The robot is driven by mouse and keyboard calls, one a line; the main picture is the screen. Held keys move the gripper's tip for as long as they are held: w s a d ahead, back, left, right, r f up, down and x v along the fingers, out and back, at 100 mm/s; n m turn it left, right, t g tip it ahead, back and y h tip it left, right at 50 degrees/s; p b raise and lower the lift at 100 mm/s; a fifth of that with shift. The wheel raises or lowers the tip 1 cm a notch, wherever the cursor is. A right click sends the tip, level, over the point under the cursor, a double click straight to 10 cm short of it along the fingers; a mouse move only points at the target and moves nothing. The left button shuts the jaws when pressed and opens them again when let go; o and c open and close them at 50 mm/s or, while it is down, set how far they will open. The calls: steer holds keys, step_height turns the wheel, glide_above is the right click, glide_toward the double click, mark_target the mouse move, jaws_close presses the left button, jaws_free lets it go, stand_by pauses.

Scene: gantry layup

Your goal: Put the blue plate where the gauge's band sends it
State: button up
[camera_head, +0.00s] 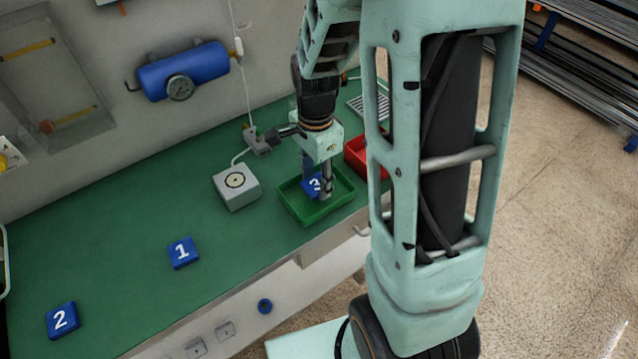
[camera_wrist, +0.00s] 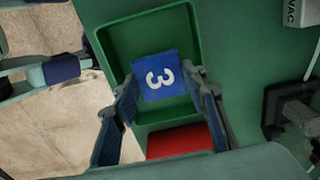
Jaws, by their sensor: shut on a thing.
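My gripper (camera_head: 318,186) is shut on a blue plate (camera_head: 313,183) marked 3. It holds the plate over or in the green tray (camera_head: 298,216); I cannot tell whether the plate touches the floor. In the wrist view, the plate (camera_wrist: 161,91) lies between the fingers, within the outline of the green tray (camera_wrist: 112,42). A red tray (camera_head: 354,152) stands just beyond the green one, partly hidden by my arm; red also shows in the wrist view (camera_wrist: 180,141). A round gauge (camera_head: 180,88) hangs below a blue tank on the wall. Its bands and needle are too small to read.
Blue plates marked 1 (camera_head: 183,252) and 2 (camera_head: 61,320) lie on the green bench (camera_head: 115,245). A grey box (camera_head: 236,187) with a round top face stands left of the green tray. Metal bars (camera_head: 575,60) are racked at the far right.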

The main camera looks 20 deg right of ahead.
mark_target(316, 184)
steer(key=shift+f+b, duration=0.4)
steer(key=shift+f, duration=0.75)
steer(key=shift+f, duration=0.15)
steer(key=o, duration=1)
steer(key=shift+c, duration=0.2)
step_height(316, 184, up, 12)
steer(key=shift+p, duration=0.45)
